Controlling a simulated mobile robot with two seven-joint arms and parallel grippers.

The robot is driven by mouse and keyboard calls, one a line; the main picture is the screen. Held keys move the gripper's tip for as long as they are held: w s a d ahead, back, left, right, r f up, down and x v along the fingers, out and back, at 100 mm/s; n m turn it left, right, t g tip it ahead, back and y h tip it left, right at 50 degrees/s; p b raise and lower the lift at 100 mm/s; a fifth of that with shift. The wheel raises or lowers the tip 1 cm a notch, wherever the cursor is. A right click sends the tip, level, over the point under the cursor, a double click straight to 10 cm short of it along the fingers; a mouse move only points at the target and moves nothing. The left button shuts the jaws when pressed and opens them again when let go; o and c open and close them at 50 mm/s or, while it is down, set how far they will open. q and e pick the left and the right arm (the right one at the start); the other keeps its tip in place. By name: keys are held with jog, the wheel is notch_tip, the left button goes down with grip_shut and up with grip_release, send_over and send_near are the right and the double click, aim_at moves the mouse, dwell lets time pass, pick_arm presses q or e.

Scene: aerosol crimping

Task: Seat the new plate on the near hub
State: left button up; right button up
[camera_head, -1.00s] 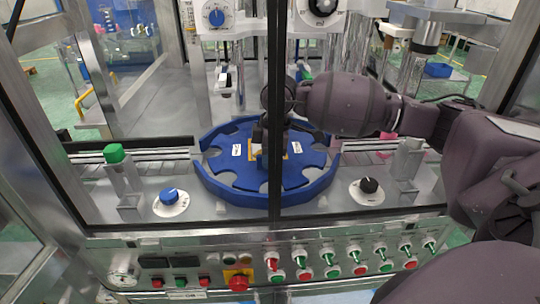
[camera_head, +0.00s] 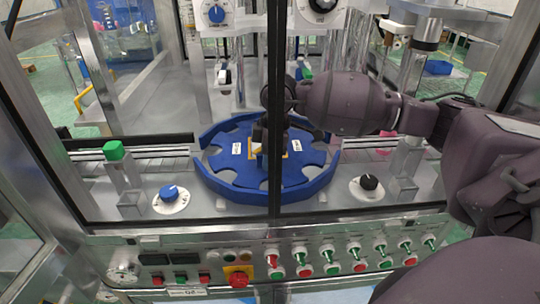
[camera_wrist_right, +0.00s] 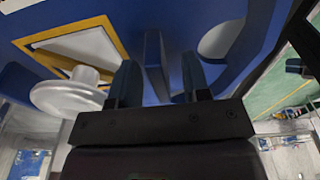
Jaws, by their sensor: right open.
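The blue plate (camera_head: 304,158), a notched disc with white labels and a yellow square outline, lies within the blue ring guide (camera_head: 236,193) on the machine. The hub is hidden beneath it, and I cannot tell whether the plate is fully down. My right gripper (camera_head: 268,142) is over the plate's middle, partly hidden by a dark door post. In the right wrist view, its fingers (camera_wrist_right: 160,83) are open, one on each side of an upright blue fin (camera_wrist_right: 155,62), with visible gaps. The blue surface and yellow outline (camera_wrist_right: 70,40) show beyond them. My left gripper is not in view.
A dark vertical post (camera_head: 275,60) crosses in front of the plate. A green-capped block (camera_head: 114,152), a blue dial (camera_head: 170,193) and a black dial (camera_head: 369,183) flank the ring. In the right wrist view, a silver knob (camera_wrist_right: 68,97) stands close to the left finger.

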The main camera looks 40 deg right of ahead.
jog(key=shift+s+d+r+p, duration=0.15)
jog(key=shift+d+r+p, duration=0.05)
jog(key=shift+r, duration=1.7)
jog(key=shift+s+d+r+p, duration=0.1)
jog(key=shift+d+r+p, duration=0.05)
jog(key=shift+r, duration=1.7)
